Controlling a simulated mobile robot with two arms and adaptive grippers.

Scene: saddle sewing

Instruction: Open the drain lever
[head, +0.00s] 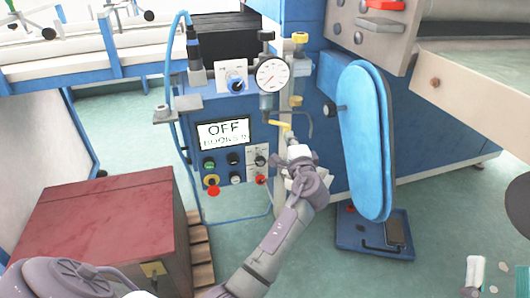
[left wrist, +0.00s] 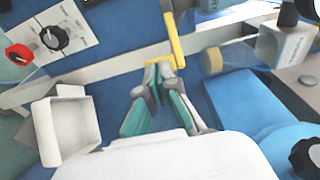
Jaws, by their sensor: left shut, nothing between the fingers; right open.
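The drain lever appears to be the yellow lever (head: 280,125) on the pipework below the round gauge. It also shows in the left wrist view (left wrist: 174,38) as a bent yellow bar. My left gripper (head: 298,153) is just below and to the right of the lever in the head view. In the left wrist view my left gripper's fingertips (left wrist: 163,68) are together and empty, right at the lever's near end. I cannot tell whether they touch it. My right gripper (head: 498,270) shows partly at the bottom right corner, open and away from the lever.
A control panel (head: 224,133) reading OFF, with knobs and buttons, is left of the lever. The pressure gauge (head: 271,75) is above it. A blue padded board (head: 363,140) stands close on the right. A red box (head: 110,235) stands lower left.

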